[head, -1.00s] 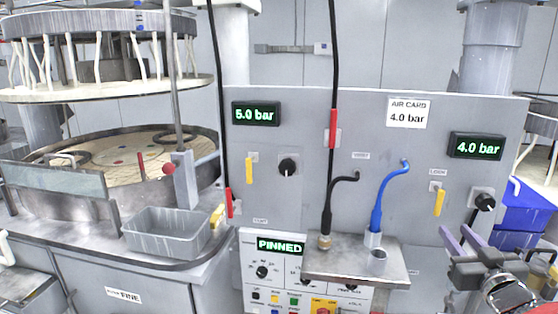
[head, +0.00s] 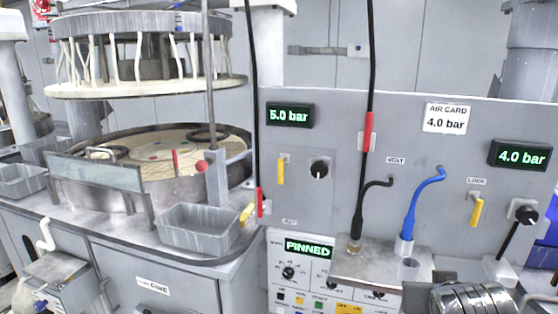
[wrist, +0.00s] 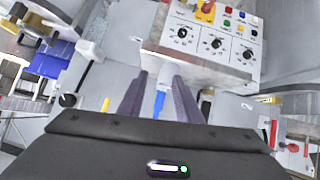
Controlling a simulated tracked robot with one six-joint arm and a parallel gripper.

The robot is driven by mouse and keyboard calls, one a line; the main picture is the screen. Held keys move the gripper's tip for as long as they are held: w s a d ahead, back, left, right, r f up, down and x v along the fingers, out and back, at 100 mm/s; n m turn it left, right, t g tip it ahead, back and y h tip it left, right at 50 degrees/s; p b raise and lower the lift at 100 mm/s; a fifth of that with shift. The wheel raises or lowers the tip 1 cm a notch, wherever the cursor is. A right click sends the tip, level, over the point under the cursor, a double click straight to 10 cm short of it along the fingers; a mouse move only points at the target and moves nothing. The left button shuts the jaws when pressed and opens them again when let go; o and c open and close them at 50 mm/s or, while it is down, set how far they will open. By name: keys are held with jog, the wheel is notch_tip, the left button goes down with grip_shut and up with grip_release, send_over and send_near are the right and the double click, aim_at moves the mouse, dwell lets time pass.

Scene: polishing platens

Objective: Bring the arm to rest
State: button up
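In the wrist view the two purple fingers of my gripper (wrist: 157,82) stand apart with nothing held between them. A blue hose (wrist: 159,104) shows in the gap, farther off. In the head view only a grey metal part of my arm shows at the bottom right edge, and the fingers are out of sight. The arm is in front of the grey panel (head: 300,205), low and right of the small metal shelf (head: 378,268). The blue hose also shows in the head view (head: 410,212), standing in the shelf beside a black hose (head: 358,215).
A control box (wrist: 225,45) with knobs and buttons is near the fingers in the wrist view. The panel carries displays reading 5.0 bar (head: 290,114), 4.0 bar (head: 519,155) and PINNED (head: 308,247). A polishing machine (head: 165,200) with a grey bin (head: 197,229) stands left.

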jog(key=s+a+f+n+g+y, duration=0.2)
jog(key=s+a+f+g+y, duration=0.2)
jog(key=s+a, duration=0.8)
jog(key=shift+a+f+n, duration=0.2)
jog(key=shift+a+n, duration=0.1)
jog(key=shift+a, duration=0.8)
